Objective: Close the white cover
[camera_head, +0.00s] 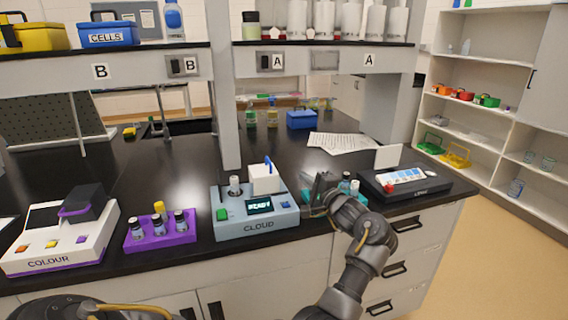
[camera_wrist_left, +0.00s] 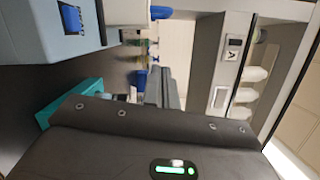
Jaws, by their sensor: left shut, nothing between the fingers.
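The pale blue CLOUD device (camera_head: 257,217) stands near the bench's front edge. Its white cover (camera_head: 264,181), a block with a blue handle (camera_head: 268,166), sits at the back right of its top. A capped vial (camera_head: 235,185) stands uncovered in the device, left of the cover. My left gripper (camera_head: 318,188) is just right of the device, apart from the cover. Its fingers are together and empty; they also show in the left wrist view (camera_wrist_left: 163,88). My right gripper is not seen.
A teal rack (camera_head: 308,208) with vials is partly hidden behind my left gripper. A black device (camera_head: 425,186) stands to its right. A purple vial rack (camera_head: 160,240) and the COLOUR device (camera_head: 62,252) are left. A shelf post (camera_head: 226,110) rises behind the CLOUD device.

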